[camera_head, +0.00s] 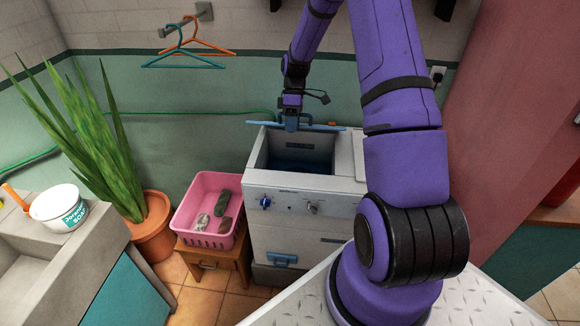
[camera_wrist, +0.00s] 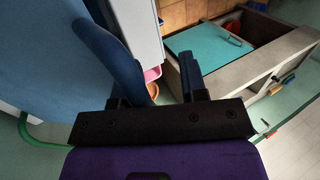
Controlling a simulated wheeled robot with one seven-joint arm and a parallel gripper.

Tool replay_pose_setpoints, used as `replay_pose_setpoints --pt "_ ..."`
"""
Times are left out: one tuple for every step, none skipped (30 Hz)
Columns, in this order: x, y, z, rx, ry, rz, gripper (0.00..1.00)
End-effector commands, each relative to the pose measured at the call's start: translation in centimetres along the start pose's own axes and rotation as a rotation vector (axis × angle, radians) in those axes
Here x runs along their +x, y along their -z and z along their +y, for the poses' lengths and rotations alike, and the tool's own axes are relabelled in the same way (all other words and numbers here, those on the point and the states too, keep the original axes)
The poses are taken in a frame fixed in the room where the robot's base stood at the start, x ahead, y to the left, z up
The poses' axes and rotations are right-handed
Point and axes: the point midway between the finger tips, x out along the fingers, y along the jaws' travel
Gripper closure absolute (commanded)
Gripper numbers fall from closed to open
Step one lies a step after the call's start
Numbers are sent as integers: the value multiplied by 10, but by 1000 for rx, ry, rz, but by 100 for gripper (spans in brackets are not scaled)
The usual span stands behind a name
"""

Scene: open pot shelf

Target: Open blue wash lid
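The washing machine (camera_head: 305,210) stands against the green wall with its top open and a dark blue inside showing. Its blue lid (camera_head: 322,128) is raised at the back edge, seen almost edge-on in the head view. In the wrist view, a broad blue surface at left looks like the lid (camera_wrist: 40,60). My gripper (camera_head: 291,123) is at the lid's upper edge, left of its middle. In the wrist view my gripper (camera_wrist: 165,80) has its fingers apart, with background showing between them. Whether a finger touches the lid cannot be told.
A pink basket (camera_head: 208,208) with grey items sits on a wooden stool left of the machine. A potted plant (camera_head: 152,225) and a sink counter with a white tub (camera_head: 58,208) stand farther left. Hangers (camera_head: 185,60) hang on the wall above.

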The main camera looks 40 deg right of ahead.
Motion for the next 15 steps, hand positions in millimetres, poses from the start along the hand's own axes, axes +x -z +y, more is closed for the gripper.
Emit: replay_pose_setpoints --pt "8 0 -3 -1 -19 -2 61" --pt "13 0 -3 -1 -32 -2 61" --pt "19 0 -3 0 -50 -2 61" --pt "24 0 -4 0 -63 -2 61" --pt "29 0 -4 -1 -76 -2 61" --pt "35 0 -5 -1 -95 -2 61" --pt "40 0 -5 -1 -107 -2 61" --pt "44 0 -5 -1 -121 -2 61" --pt "51 0 -5 0 -138 -3 61" --pt "55 0 -5 0 -152 -2 61" --pt "59 0 -6 0 -166 -2 61" --pt "66 0 -5 0 -183 -2 61" --pt "71 0 -5 -1 -197 -2 61" --pt "76 0 -5 -1 -209 -3 61" --pt "82 0 -4 -1 -227 -3 61"
